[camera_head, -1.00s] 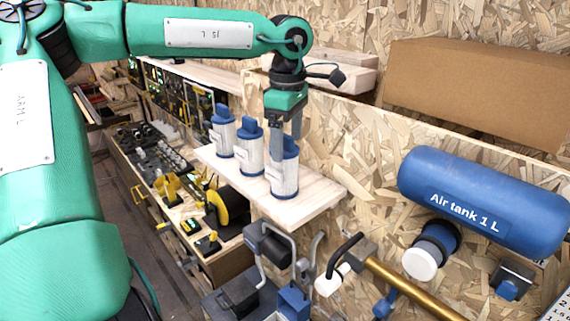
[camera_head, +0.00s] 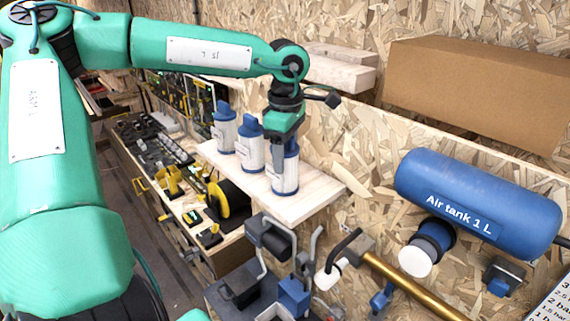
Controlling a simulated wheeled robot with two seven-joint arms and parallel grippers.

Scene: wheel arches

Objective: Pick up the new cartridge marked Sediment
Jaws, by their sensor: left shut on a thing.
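Three white cartridges with blue tops stand in a row on a pale wooden shelf (camera_head: 312,200): a far one (camera_head: 225,133), a middle one (camera_head: 250,152) and a near one (camera_head: 286,178). The labels are too small to read, so I cannot tell which is marked Sediment. My left gripper (camera_head: 284,150) reaches down from above and is shut on the near cartridge at its blue top, which the fingers partly hide. The near cartridge is upright and its base appears to be on the shelf. My right gripper is not in view.
A blue air tank (camera_head: 478,205) is on the chipboard wall at right. A cardboard box (camera_head: 480,95) lies above it. A brass pipe (camera_head: 412,285) and grey fittings are below the shelf. A workbench with a yellow reel (camera_head: 228,198) is at left.

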